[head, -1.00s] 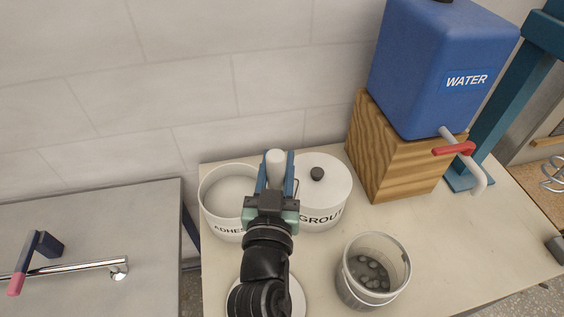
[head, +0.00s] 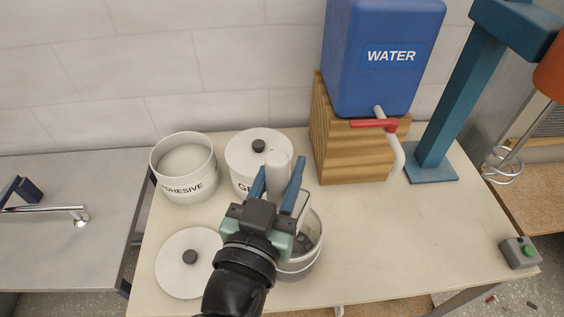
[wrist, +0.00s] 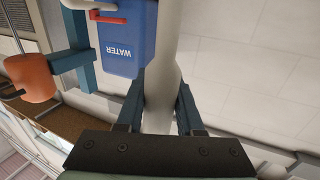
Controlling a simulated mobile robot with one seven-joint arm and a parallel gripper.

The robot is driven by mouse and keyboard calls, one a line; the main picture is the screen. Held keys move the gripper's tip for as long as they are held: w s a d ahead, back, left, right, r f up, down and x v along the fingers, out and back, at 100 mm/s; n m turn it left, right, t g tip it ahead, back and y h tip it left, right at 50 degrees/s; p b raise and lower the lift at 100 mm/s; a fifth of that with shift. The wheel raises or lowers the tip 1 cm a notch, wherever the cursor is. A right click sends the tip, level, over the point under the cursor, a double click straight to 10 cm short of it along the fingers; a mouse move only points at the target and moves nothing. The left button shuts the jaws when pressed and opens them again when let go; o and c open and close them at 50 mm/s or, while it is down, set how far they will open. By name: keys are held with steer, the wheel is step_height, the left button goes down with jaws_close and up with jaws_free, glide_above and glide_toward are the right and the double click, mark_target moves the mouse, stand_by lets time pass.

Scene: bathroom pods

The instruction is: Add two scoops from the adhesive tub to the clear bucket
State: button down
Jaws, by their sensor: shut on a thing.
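The white adhesive tub (head: 185,185) stands open at the back left of the table, with pale contents inside. The clear bucket (head: 298,268) stands in front of the grout tub, with grey lumps inside. My arm and gripper hide much of it. My gripper (head: 279,180) is shut on a white cylindrical thing (head: 277,160), seemingly the scoop. It overlaps the bucket's back left in the picture; I cannot tell how high above it is. In the wrist view the white thing (wrist: 160,95) is between the blue fingers. Whether the scoop carries adhesive is hidden.
A grout tub (head: 243,178) with its lid on stands beside the adhesive tub. A loose white lid (head: 175,270) lies at front left. A blue water tank (head: 375,70) sits on a wooden block (head: 350,150). A blue mixer stand (head: 440,120) is at right.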

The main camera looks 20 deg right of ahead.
steer(key=f+p, duration=0.1)
steer(key=w+d+f+g+y+p, duration=0.1)
steer(key=f, duration=0.1)
steer(key=f+g+p, duration=0.1)
steer(key=f+p, duration=0.1)
steer(key=shift+w+d+y, duration=0.2)
steer(key=shift+w+y, duration=0.05)
steer(key=shift+y, duration=0.05)
steer(key=w+d+f+m+g+y+p, duration=0.1)
steer(key=w+d+f+g+y+p, duration=0.4)
steer(key=p, duration=1.1)
steer(key=shift+w+d+f+g+y, duration=0.15)
steer(key=shift+w+d+g+y, duration=0.35)
steer(key=shift+g+y, duration=0.6)
steer(key=shift+s, duration=0.1)
